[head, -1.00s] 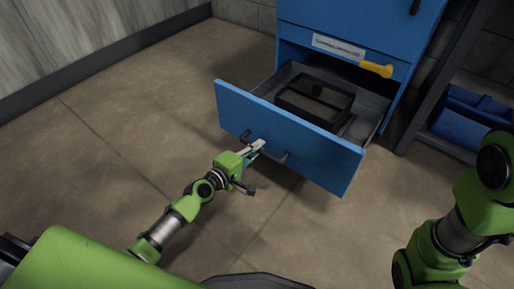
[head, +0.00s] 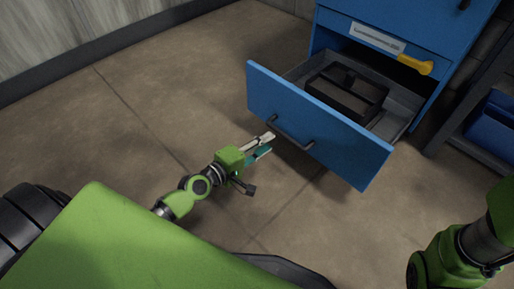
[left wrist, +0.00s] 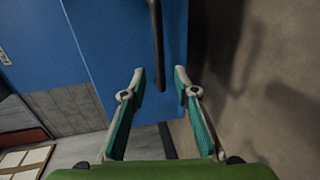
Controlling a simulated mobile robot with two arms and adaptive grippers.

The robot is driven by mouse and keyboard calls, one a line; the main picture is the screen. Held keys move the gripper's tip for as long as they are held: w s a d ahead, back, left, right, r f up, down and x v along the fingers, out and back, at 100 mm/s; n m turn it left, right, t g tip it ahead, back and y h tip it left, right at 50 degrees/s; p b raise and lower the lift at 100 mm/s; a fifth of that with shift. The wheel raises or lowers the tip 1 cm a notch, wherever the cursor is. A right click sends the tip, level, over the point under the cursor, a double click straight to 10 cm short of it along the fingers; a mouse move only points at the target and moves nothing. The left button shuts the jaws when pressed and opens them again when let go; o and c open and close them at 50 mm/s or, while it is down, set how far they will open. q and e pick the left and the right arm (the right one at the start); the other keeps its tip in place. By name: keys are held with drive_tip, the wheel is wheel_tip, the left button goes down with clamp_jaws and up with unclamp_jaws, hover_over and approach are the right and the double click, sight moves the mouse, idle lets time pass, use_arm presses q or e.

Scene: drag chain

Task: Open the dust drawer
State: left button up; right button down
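The blue dust drawer (head: 318,125) stands pulled out of the blue cabinet (head: 400,28) in the head view, with a dark frame-like insert (head: 345,93) inside its grey tray. A dark bar handle (head: 292,133) is on its front. My left gripper (head: 266,145) is open and empty, just in front of the handle's left end and apart from it. In the left wrist view the two fingers (left wrist: 160,85) are spread, with the handle (left wrist: 157,45) beyond their tips. My right gripper is out of view; only part of the right arm shows at the lower right.
A yellow-handled part (head: 416,65) sticks out above the drawer opening, beside a white label (head: 377,38). A dark metal rack with a blue bin (head: 495,125) stands at the right. The floor left of the drawer is clear.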

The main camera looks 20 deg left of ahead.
use_arm(q)
drive_tip(key=v, duration=0.3)
drive_tip(key=shift+s+a+r, duration=0.1)
drive_tip(key=shift+s, duration=0.15)
